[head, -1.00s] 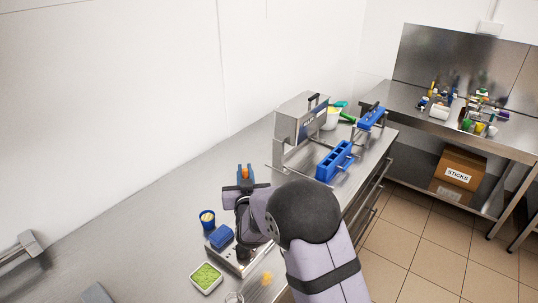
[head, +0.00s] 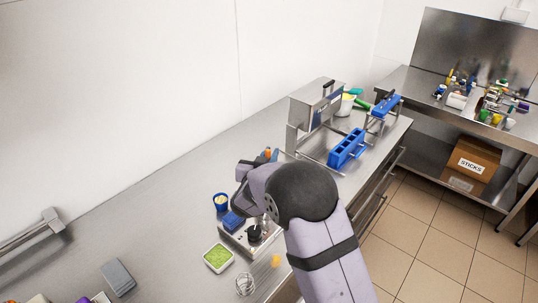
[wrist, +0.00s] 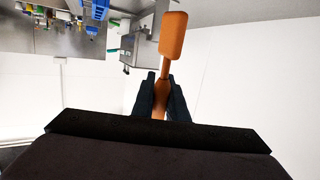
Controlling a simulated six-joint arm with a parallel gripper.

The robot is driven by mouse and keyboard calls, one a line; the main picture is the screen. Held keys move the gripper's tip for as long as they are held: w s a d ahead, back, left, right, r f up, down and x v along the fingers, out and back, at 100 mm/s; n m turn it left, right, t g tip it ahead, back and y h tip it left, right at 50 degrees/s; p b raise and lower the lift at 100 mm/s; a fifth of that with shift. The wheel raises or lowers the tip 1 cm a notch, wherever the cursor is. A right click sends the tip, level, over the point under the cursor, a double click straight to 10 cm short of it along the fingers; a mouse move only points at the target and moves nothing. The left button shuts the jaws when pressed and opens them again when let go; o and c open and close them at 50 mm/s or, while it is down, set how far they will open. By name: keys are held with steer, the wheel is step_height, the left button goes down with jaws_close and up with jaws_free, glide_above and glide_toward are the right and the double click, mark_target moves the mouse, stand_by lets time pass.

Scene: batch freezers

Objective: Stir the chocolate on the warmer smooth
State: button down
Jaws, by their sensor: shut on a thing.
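My gripper (wrist: 160,95) is shut on the handle of an orange spatula (wrist: 173,38), whose broad end points away from the fingers in the wrist view. In the head view a small orange piece of it (head: 268,153) shows beyond my wrist, above the bench. My arm hides most of the gripper there. A low steel unit (head: 236,240), seemingly the warmer, stands on the bench with a dark round thing (head: 255,233) on it. I cannot make out the chocolate itself. The spatula's visible end looks clear of the unit.
A blue block (head: 233,221), a blue cup (head: 221,202), a green-filled white tray (head: 218,258) and a wire whisk (head: 245,285) surround the unit. A steel machine (head: 312,108) and blue mould (head: 347,148) stand farther right. The bench at left is mostly clear.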

steer(key=shift+f, duration=0.15)
steer(key=shift+f+b, duration=4)
steer(key=shift+f, duration=1)
steer(key=shift+w+a, duration=0.15)
